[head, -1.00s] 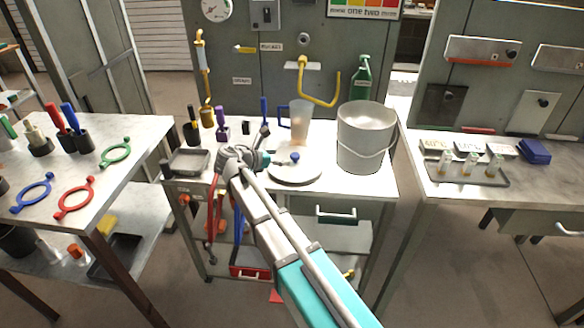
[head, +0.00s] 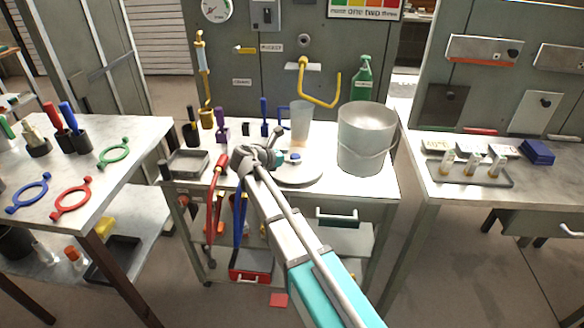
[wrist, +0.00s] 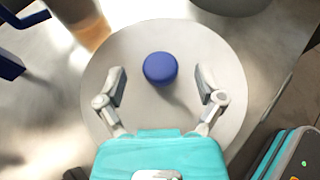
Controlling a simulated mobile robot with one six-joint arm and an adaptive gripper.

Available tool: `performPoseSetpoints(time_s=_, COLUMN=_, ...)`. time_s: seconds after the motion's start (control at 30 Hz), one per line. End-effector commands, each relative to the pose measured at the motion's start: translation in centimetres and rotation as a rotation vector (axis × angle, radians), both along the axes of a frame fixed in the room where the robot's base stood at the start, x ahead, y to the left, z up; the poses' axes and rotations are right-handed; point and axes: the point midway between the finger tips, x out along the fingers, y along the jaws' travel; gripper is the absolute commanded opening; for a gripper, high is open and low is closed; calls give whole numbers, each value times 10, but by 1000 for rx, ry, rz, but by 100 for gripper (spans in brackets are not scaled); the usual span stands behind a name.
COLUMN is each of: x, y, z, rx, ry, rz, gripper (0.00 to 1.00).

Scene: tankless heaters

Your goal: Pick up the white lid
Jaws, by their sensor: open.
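The white lid (head: 306,178) is a round pale disc lying on the middle table, partly hidden behind my arm in the head view. Its blue knob (head: 295,157) stands up at the centre. In the wrist view the lid (wrist: 213,68) fills the middle, with the blue knob (wrist: 160,68) just ahead of my gripper. My gripper (wrist: 160,82) is open and empty above the lid, with one finger on each side of the knob's near edge. The fingers do not touch the knob.
A metal bucket (head: 365,140) stands right of the lid, close by. A clear jug (head: 300,122) with a blue handle is behind it. A metal tray (head: 188,163) sits at the table's left. Several small upright tools line the back left.

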Motion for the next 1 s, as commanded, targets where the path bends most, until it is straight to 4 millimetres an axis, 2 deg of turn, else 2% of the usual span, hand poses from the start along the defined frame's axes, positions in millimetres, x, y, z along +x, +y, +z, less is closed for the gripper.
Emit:
performPoseSetpoints(time_s=0.2, x=12, y=-13, z=-8, rx=-1, ry=1, rz=0, gripper=87)
performPoseSetpoints(time_s=0.77, x=12, y=-13, z=-8, rx=-1, ry=1, rz=0, gripper=87)
performPoseSetpoints(time_s=0.83, x=12, y=-13, z=-8, rx=-1, ry=1, rz=0, gripper=80)
performPoseSetpoints(time_s=1.0, x=12, y=-13, z=-8, rx=-1, ry=1, rz=0, gripper=48)
